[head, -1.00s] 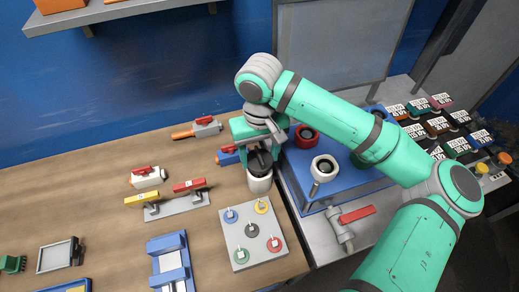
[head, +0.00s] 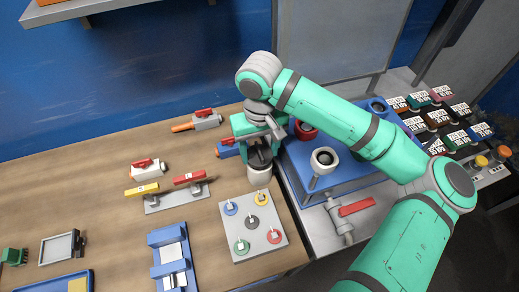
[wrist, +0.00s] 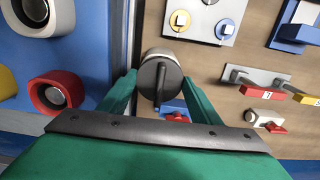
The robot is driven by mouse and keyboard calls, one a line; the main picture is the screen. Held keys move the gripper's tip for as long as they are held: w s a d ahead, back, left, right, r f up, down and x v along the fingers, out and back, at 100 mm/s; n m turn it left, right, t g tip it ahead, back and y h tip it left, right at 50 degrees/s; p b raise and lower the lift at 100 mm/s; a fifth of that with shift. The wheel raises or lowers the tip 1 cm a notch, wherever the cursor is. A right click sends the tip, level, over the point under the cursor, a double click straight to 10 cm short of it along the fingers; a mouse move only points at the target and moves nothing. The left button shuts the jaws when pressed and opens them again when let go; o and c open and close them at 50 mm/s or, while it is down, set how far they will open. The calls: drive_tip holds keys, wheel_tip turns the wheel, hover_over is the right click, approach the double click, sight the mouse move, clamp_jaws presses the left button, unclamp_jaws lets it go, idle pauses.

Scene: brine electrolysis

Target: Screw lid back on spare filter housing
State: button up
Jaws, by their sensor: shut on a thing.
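The spare filter housing (head: 259,175) is a white cylinder standing upright on the wooden bench, near its right edge. Its dark round lid (wrist: 160,82), with a raised bar across it, sits at the top of the housing; the wrist view also shows part of the white housing (wrist: 157,54). My teal gripper (wrist: 160,88) is over the housing, with one finger on each side of the lid, shut on it. In the head view my gripper (head: 259,150) partly hides the lid. I cannot tell how far the thread is engaged.
A blue platform (head: 310,186) with red and white round ports stands close on the right. A grey plate (head: 235,242) with coloured discs lies in front. Valves with red handles (head: 188,178) are to the left. The bench between the left trays and valves is mostly clear.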

drive_tip(key=shift+f, duration=0.85)
idle(1.9)
drive_tip(key=m, duration=0.5)
drive_tip(key=shift+a, duration=0.1)
drive_tip(key=shift+m, duration=0.4)
drive_tip(key=m, duration=0.4)
drive_tip(key=shift+m, duration=0.9)
